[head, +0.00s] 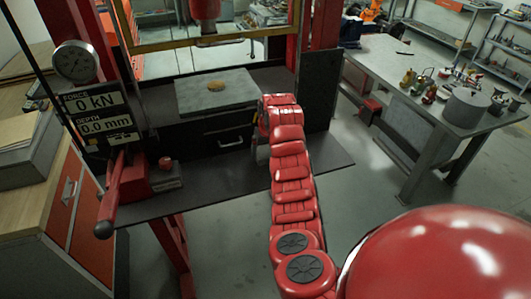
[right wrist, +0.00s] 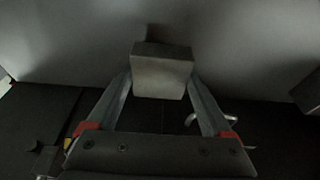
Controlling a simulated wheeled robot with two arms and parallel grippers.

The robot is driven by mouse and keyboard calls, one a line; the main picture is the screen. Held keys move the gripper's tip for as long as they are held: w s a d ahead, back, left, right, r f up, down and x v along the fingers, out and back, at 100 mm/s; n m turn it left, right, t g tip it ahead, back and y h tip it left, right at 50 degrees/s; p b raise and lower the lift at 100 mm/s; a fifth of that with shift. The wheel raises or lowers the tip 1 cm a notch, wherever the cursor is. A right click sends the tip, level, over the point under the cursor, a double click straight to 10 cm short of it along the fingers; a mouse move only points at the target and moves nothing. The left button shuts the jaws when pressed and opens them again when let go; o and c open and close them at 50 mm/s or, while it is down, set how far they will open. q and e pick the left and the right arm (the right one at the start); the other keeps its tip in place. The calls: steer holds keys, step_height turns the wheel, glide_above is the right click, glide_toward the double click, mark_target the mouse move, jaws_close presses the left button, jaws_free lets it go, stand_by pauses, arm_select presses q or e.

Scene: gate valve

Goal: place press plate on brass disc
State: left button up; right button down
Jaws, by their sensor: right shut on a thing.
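The brass disc (head: 216,86) is small and lies on the grey slab (head: 190,103) on the press bed, in the head view. It cannot be made out in the right wrist view. My right gripper (right wrist: 161,75) is shut on a grey metal block, which I take for the press plate (right wrist: 162,82); the block sits between the two fingertips. In the head view my red right arm reaches to the right front of the slab and hides the fingers and the held block. The left gripper is not in view.
The press has red posts and a red ram (head: 205,10) above the slab. A gauge (head: 75,62), a display (head: 95,115) and a red lever (head: 110,195) stand at left. A workbench (head: 400,80) with small parts is at right. Another grey block (right wrist: 308,92) shows at the wrist view's right edge.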

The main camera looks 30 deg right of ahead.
mark_target(266, 153)
steer(key=shift+s+p+x, duration=0.2)
steer(key=shift+p+x, duration=1)
steer(key=shift+p, duration=0.1)
steer(key=shift+f, duration=0.5)
steer(key=shift+f, duration=0.2)
steer(key=shift+c, duration=0.2)
jaws_free()
steer(key=shift+o, duration=0.2)
steer(key=shift+s+a+r, duration=0.1)
steer(key=shift+s, duration=0.05)
steer(key=shift+r, duration=0.15)
